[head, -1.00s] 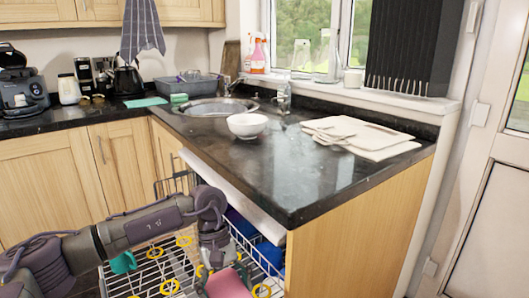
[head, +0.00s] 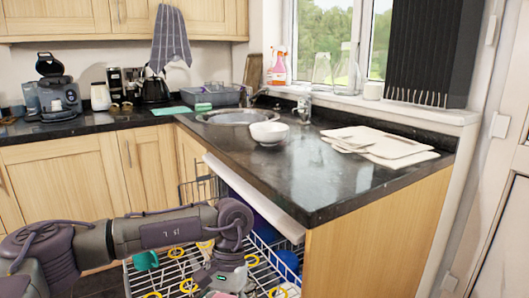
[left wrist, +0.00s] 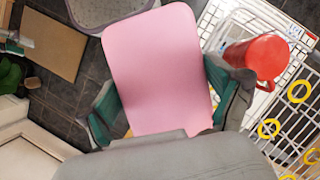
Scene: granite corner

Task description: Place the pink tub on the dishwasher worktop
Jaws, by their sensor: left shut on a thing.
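The pink tub (left wrist: 155,65) fills the middle of the left wrist view, between the green-padded fingers of my left gripper (left wrist: 168,98). The gripper is shut on it. In the head view my left gripper (head: 225,280) is at the bottom edge, over the dishwasher rack, and the tub is mostly cut off below the frame. The dark stone worktop (head: 330,188) is above and right of the gripper, its near corner closest. My right gripper is not in view.
A white bowl (head: 269,133), pale folded cloths (head: 380,146) and the sink (head: 232,117) occupy parts of the worktop; its front is clear. The wire rack (head: 175,270) holds a teal cup (head: 145,260). A red jug (left wrist: 257,57) is beside the tub in the left wrist view.

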